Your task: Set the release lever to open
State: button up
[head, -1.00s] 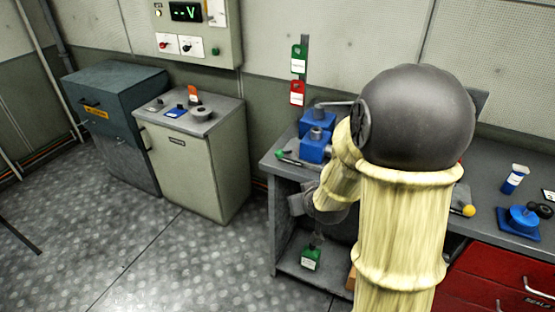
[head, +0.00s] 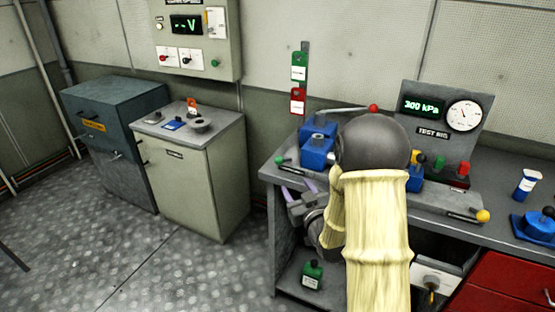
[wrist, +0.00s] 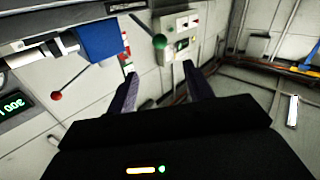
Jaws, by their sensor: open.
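A lever with a green ball knob (head: 279,160) sits at the left end of the bench, in front of the blue pump block (head: 318,150). The same green knob shows in the wrist view (wrist: 160,41), beyond and between my fingertips. Another lever with a red ball knob (head: 374,107) rises above the blue block. A third, with a yellow knob (head: 482,215), lies at the bench front. No label marks which is the release lever. My gripper (head: 284,180) is open and empty, just below the green knob at the bench's left edge. My arm hides part of the bench.
The test rig (head: 443,120) at the back reads 300 kPa. Red and green tags (head: 298,82) hang on the wall. A grey cabinet (head: 195,185) stands left of the bench, with open floor (head: 190,270) in front. A green item (head: 313,275) sits on the lower shelf.

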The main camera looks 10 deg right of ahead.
aim_at(280, 162)
jog(key=shift+w, duration=0.15)
jog(key=w+a+p, duration=0.1)
jog(key=w, duration=0.4)
jog(key=w+a+p, duration=0.1)
jog(key=w, duration=0.5)
jog(key=w+a+p, duration=0.1)
jog(key=w, duration=0.5)
grip_shut()
